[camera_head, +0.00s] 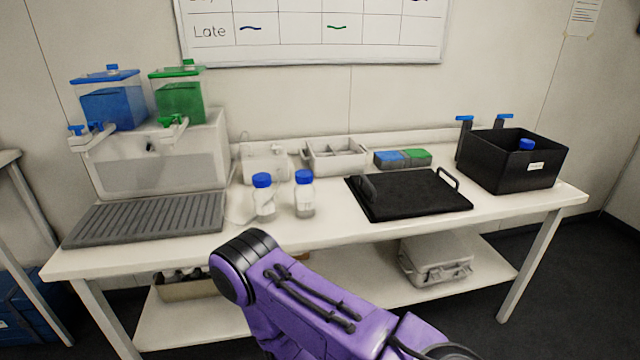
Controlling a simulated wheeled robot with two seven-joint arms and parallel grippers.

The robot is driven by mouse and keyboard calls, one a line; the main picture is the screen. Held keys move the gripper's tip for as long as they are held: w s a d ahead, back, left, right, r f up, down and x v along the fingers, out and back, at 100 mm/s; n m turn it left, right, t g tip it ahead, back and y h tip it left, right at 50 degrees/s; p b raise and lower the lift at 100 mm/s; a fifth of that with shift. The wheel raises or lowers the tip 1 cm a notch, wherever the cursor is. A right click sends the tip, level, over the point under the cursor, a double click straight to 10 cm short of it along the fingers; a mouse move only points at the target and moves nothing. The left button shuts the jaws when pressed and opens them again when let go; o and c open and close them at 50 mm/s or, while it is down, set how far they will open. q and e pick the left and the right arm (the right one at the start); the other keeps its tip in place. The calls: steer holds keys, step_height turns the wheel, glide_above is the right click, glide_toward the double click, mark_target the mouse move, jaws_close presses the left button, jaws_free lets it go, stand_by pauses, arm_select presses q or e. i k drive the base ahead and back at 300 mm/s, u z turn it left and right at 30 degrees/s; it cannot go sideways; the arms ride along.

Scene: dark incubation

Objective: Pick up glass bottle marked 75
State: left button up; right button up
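Two clear glass bottles with blue caps stand upright on the white table, left of its middle: a left bottle (264,205) and a right bottle (304,199). Some pale content shows low in the right one. No number is readable on any bottle, so I cannot tell which is marked 75. A purple arm of mine crosses the lower middle in front of the table. Neither gripper is in view.
A black lid with handles (410,198) lies right of the bottles. A grey ribbed tray (148,220) and blue (110,105) and green (181,102) dispensers are at the left. A divided tray (337,155) stands behind. The table's front strip (330,234) is clear.

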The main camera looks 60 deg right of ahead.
mark_target(304, 195)
steer(key=z, duration=0.7)
steer(key=i, duration=0.7)
steer(key=z, duration=0.7)
